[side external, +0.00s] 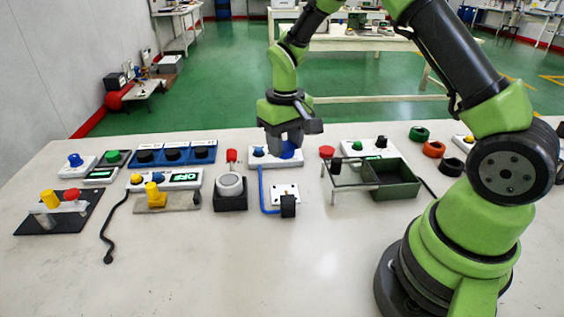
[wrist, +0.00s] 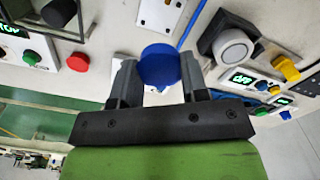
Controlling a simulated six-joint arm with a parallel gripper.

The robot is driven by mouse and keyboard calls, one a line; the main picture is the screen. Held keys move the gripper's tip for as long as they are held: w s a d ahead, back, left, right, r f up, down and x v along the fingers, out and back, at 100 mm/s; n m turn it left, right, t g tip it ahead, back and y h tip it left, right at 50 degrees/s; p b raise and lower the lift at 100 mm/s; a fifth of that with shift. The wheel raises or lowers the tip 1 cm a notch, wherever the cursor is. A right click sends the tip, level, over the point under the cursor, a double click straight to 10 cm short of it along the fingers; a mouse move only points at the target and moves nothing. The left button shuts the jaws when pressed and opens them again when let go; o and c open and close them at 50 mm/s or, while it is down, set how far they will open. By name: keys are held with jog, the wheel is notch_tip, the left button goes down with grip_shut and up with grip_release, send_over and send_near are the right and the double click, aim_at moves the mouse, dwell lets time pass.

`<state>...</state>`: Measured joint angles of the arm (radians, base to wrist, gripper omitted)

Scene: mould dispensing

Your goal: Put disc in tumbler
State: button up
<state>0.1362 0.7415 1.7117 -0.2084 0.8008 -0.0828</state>
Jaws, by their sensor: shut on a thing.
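A blue round piece with a flat top, which I take for the disc (wrist: 159,66), sits between the fingers of my gripper (wrist: 158,75) in the wrist view. In the side view the blue piece (side external: 291,150) shows at the tips of my gripper (side external: 288,140), low over a white box (side external: 262,158) at the back middle of the table. My gripper is shut on it. I cannot tell whether the piece touches the box. No tumbler can be made out for certain; a pale round-topped cylinder (side external: 229,185) stands in a dark square base left of my gripper.
A dark green open tray (side external: 402,185) with a frame stands to the right. A blue panel with black knobs (side external: 175,154) and button boxes stand to the left. A small white plate (side external: 285,192) with a blue tube lies in front. The table's front middle is clear.

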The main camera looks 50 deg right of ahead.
aim_at(285, 146)
notch_tip(285, 146, up, 4)
jog(key=shift+f, duration=0.2)
jog(key=s+d+m, duration=0.6)
jog(key=s+d, duration=1.1)
jog(key=d, duration=0.1)
jog(key=shift+s+f, duration=0.15)
jog(key=shift+f, duration=6.7)
jog(key=shift+f, duration=0.3)
jog(key=o, duration=0.9)
